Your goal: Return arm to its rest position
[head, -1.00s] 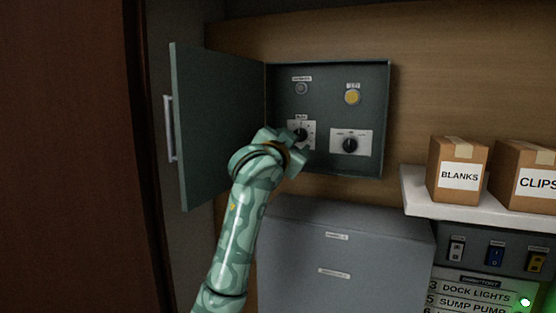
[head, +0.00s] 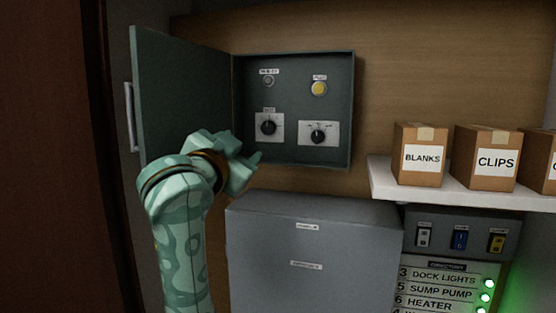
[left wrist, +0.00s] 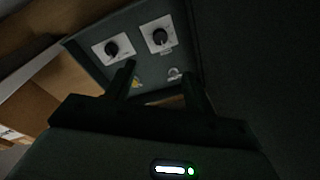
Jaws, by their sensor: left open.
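My left arm comes up from the bottom left in the head view, with its left gripper (head: 240,170) just below and in front of the open control box (head: 340,90). The gripper is apart from the box's knobs. In the left wrist view the two fingers of the gripper (left wrist: 160,90) are spread and nothing is between them. The box holds a left black knob (head: 268,127) and a right black knob (head: 317,136) on white plates. They also show in the left wrist view, one (left wrist: 112,48) beside the other (left wrist: 159,37). My right gripper is not in view.
The box door (head: 185,95) stands open on the left, near my arm. A grey cabinet (head: 310,250) is below the box. A white shelf (head: 460,192) on the right carries several cardboard boxes, including BLANKS (head: 420,155) and CLIPS (head: 488,157). Switches and a label directory are below it.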

